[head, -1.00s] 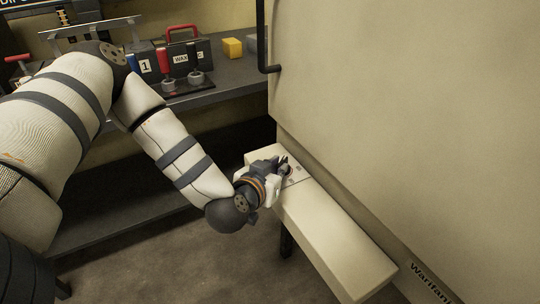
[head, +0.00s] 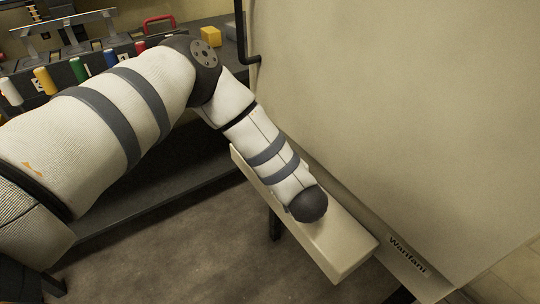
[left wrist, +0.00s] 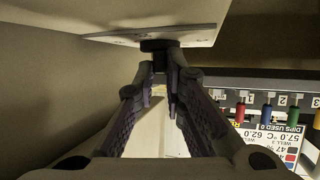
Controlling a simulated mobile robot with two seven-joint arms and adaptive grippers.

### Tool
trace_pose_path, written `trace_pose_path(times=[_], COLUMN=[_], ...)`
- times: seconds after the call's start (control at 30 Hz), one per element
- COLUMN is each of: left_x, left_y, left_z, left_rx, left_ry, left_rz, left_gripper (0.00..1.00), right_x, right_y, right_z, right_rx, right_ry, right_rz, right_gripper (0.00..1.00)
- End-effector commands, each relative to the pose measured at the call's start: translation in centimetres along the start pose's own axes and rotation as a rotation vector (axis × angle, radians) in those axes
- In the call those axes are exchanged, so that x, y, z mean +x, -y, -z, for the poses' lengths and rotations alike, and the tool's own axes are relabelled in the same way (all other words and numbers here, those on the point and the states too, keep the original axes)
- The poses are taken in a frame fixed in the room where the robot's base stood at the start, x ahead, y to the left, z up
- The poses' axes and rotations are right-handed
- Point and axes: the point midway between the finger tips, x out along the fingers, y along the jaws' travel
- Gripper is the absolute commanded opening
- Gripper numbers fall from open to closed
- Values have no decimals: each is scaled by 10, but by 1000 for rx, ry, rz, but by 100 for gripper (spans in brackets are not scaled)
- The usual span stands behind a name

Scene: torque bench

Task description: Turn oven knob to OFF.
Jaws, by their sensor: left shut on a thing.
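The oven knob (left wrist: 158,44) is a small dark piece on a pale plate (left wrist: 205,36) at the top of the left wrist view. My left gripper (left wrist: 160,68) has its two fingers closed in to the knob, with their tips at its sides. The knob's pointer and the OFF mark cannot be made out. In the head view my left forearm and wrist lie over the cream control ledge (head: 348,258) and hide the gripper and the knob. My right gripper is in neither view.
The large cream oven wall (head: 390,110) rises right beside the ledge, with a dark handle (head: 243,40) at its left edge. A dark bench with colored-handled tools (head: 80,70) and a yellow block (head: 210,37) stands behind. Open floor (head: 190,250) lies to the left.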

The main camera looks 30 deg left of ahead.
Motion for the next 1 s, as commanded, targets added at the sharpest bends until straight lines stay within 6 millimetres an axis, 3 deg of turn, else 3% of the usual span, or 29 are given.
trace_pose_path(times=[0.47,0.5,0.6,0.87,1.0], left_x=[3,3,3,1,-16], left_y=[0,0,0,0,-2], left_z=[3,3,3,2,1], left_rx=[-10,-10,-10,-7,-6], left_ry=[-9,-9,-9,-4,-2], left_rz=[15,15,15,13,10], left_gripper=[0,13,31,31,31], right_x=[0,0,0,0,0], right_y=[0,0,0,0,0], right_z=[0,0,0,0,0], right_rx=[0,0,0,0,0], right_ry=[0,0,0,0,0], right_rz=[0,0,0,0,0], right_gripper=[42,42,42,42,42])
